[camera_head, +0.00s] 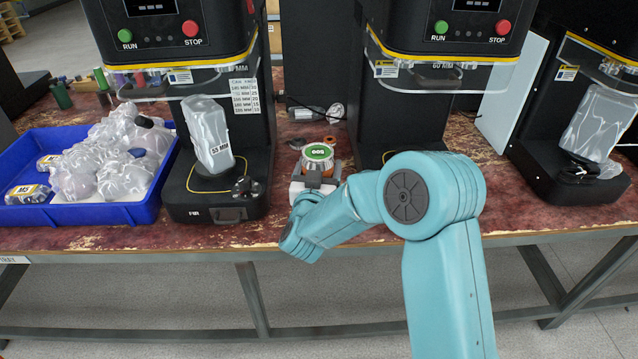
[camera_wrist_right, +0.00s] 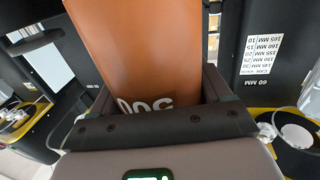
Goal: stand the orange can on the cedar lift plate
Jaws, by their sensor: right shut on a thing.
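The orange can (camera_wrist_right: 130,50) fills the upper middle of the right wrist view, with white lettering near the jaws. My right gripper (camera_head: 318,178) is shut on it, between the left and middle seamers in the head view. A round green top marked 500 (camera_head: 318,152) shows there above the jaws, with a little orange below it. The left seamer bears the name FIR (camera_head: 195,213). The middle seamer (camera_head: 395,110) has its lower front hidden by my right arm. I cannot read a cedar name, and no lift plate is clearly identifiable as cedar. My left gripper is out of view.
A blue tray (camera_head: 90,214) of wrapped items is at the left. A clear item (camera_head: 335,112) lies behind the can. Seamer heads overhang both sides.

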